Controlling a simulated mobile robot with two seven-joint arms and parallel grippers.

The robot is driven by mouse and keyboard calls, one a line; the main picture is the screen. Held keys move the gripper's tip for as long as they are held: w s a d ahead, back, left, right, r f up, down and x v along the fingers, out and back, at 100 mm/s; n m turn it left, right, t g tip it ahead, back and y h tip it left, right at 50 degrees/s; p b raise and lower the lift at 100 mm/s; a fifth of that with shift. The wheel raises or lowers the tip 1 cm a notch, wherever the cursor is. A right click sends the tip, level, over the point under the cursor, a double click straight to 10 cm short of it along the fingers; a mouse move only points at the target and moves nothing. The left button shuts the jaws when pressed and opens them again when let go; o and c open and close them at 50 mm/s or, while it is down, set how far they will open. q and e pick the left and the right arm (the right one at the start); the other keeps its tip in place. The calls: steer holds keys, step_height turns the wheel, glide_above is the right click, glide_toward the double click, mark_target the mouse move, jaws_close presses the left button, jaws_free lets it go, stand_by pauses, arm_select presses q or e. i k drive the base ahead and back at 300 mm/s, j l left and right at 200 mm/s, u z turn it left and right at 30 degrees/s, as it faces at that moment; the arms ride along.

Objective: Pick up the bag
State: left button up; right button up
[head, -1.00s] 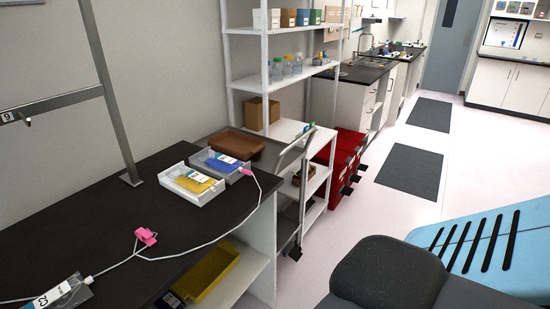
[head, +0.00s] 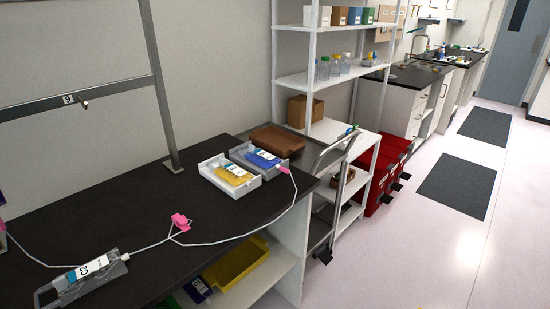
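Several candidates for the bag lie on the black bench in the head view, and I cannot tell which one is meant. A clear bag with a white and blue label (head: 92,267) lies flat at the front left, with a tube running from it. A yellow bag (head: 233,178) lies in a white tray (head: 212,180). A blue bag (head: 262,158) lies in a grey tray (head: 240,154) behind it. A pink clamp (head: 181,222) sits on the white tubing between them. Neither of my grippers is in view.
The black bench (head: 130,210) has bare room around the tubing. A metal frame (head: 160,90) stands at its back. A yellow bin (head: 237,262) is on the shelf below.

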mark_target(262, 159)
steer(key=i+l+u, duration=0.1)
steer(key=u, duration=0.35)
steer(key=l+u, duration=0.2)
steer(key=u, duration=0.2)
steer(key=l+u, duration=0.2)
steer(key=u, duration=0.25)
steer(key=l+u, duration=0.45)
steer(key=l, duration=0.9)
steer(key=k+l+u, duration=0.1)
steer(key=l, duration=0.3)
steer(key=k+l, duration=0.1)
steer(key=l, duration=0.35)
steer(key=k+l, duration=0.1)
steer(key=l, duration=0.3)
steer(key=u, duration=0.05)
